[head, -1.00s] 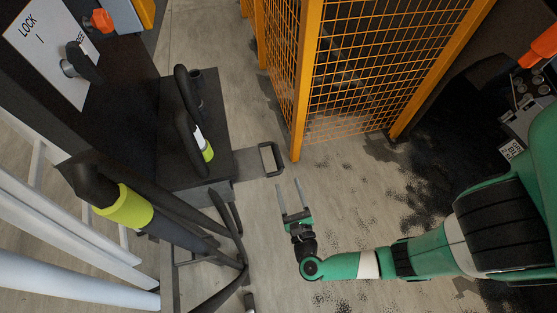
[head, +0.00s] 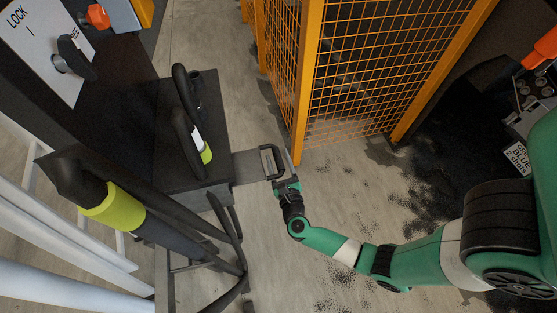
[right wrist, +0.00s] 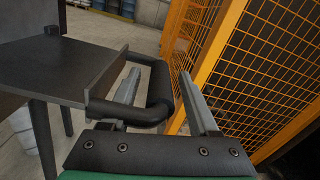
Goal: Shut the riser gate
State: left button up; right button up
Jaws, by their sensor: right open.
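The riser gate appears to be the flat grey plate (head: 247,166) sticking out from the side of a dark box, with a black loop handle (head: 268,161) at its outer end. My right gripper (head: 280,157) is open at this handle. In the right wrist view, the handle's outer bar (right wrist: 160,88) lies between the two spread fingers of my right gripper (right wrist: 158,74). The left finger appears to be inside the loop and the right finger outside it. Contact cannot be told. My left gripper is not in view.
An orange mesh fence (head: 303,100) stands close beyond my right gripper, its post near the fingers. The dark box (head: 190,125) carries black hoses with a lime sleeve. A lock panel (head: 45,50) is at upper left. Open floor lies below the gripper.

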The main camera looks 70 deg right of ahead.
grip_shut()
dwell(1.4)
